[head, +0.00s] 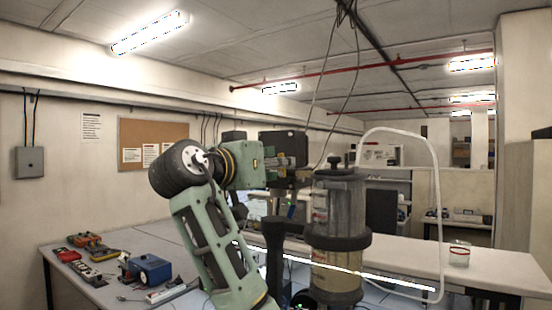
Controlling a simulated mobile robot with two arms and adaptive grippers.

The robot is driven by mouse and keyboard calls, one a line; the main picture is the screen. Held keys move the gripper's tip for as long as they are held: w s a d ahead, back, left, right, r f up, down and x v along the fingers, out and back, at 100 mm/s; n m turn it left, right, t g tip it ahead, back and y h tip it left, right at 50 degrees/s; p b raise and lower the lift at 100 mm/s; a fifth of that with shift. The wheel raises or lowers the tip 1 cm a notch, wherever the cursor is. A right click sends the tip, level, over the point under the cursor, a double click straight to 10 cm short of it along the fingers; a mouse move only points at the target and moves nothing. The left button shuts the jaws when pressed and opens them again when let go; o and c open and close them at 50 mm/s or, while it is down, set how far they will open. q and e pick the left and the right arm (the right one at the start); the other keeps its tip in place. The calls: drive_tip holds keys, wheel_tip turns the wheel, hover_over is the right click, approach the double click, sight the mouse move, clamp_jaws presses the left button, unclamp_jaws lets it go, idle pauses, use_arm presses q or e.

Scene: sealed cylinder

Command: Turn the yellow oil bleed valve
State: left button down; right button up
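The sealed cylinder (338,205) stands upright right of centre, with a dark grey upper body, a dark collar and a paler yellowish lower part cut off by the bottom edge. I cannot make out a distinct yellow oil bleed valve. My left arm rises from the bottom, bends at a black joint and reaches right. Its dark gripper (292,174) is just left of the cylinder's top, and I cannot tell whether they touch. Its fingers are too small and dark to read. My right gripper is not in view.
A long pale table (400,255) runs behind the cylinder, with a glass jar (459,254) at its right. A white hose (437,190) arches right of the cylinder. A blue box (149,269) and several small devices lie on the left table.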

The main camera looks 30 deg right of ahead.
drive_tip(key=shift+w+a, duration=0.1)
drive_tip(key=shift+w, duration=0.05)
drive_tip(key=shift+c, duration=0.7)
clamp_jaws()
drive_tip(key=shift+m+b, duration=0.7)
drive_tip(key=shift+b, duration=0.05)
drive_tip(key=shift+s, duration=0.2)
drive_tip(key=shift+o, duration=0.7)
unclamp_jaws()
